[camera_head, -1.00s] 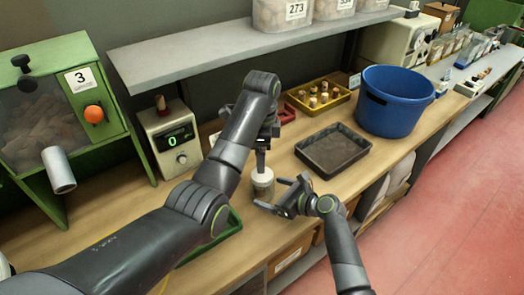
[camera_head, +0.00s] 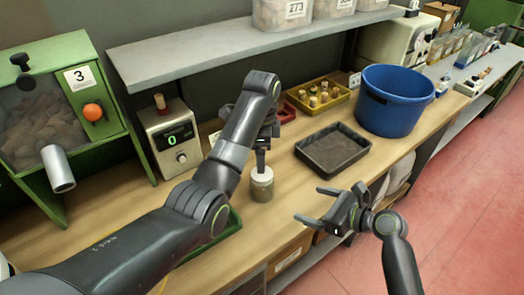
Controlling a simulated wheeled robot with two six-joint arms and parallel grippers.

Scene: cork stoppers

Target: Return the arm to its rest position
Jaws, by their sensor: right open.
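My right gripper (camera_head: 314,206) is open and empty.
A dark tray (camera_head: 333,150) lies behind the right gripper, with a yellow tray of corks (camera_head: 318,97) and a blue bucket (camera_head: 395,100) beyond. A green box (camera_head: 68,115) and a meter (camera_head: 171,137) stand left. A grey shelf (camera_head: 240,45) overhangs the bench.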

